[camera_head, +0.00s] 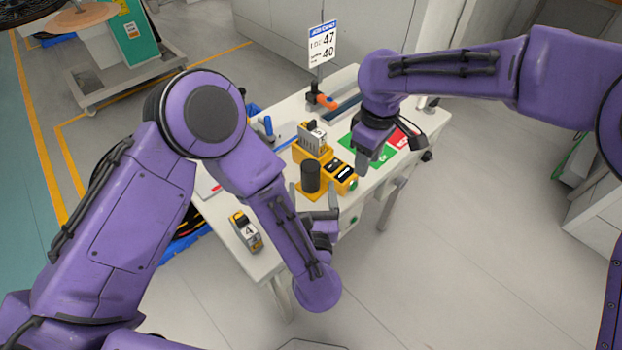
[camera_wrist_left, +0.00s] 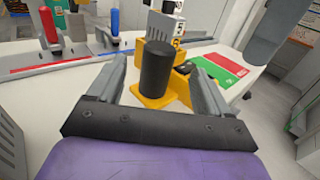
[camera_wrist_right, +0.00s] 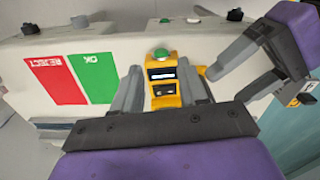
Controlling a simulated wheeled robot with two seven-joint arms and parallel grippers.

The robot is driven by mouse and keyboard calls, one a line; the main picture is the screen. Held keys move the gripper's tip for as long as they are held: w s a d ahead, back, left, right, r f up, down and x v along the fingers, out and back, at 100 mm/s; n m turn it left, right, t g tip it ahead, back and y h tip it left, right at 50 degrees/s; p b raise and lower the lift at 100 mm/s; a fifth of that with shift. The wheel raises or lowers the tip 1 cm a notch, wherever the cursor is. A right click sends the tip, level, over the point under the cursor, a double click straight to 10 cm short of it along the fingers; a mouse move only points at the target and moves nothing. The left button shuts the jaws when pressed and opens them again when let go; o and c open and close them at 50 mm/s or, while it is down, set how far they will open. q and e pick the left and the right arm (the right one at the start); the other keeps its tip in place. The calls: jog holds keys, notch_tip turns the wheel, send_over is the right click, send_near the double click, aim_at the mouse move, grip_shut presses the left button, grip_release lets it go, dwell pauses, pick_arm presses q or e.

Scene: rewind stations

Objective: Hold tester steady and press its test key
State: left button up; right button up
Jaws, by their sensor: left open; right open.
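The tester (camera_head: 340,173) is a yellow unit with a dark display and a green key (camera_head: 352,185) at its near end. A black upright cylinder (camera_head: 311,175) on a yellow base joins it or stands directly beside it; I cannot tell which. My left gripper (camera_head: 313,189) is open, one finger on each side of the cylinder, which also shows in the left wrist view (camera_wrist_left: 157,68). My right gripper (camera_head: 366,158) is open, above the table behind the tester. In the right wrist view the tester (camera_wrist_right: 162,82) and green key (camera_wrist_right: 161,54) appear between its open fingers.
A green OK and red REJECT mat (camera_head: 380,147) lies right of the tester. A grey block marked 5 (camera_head: 312,134) sits in a yellow holder behind. A block marked 4 (camera_head: 246,231) stands at the front left. A sign (camera_head: 322,45) stands at the back.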

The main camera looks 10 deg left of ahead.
aim_at(311, 176)
pick_arm(q)
jog(key=w, duration=0.2)
jog(key=w+a, duration=0.1)
jog(key=w, duration=0.4)
jog(key=shift+w+a, duration=0.1)
jog(key=shift+a, duration=0.2)
jog(key=c, duration=1.3)
pick_arm(e)
grip_shut()
jog(key=shift+f, duration=0.15)
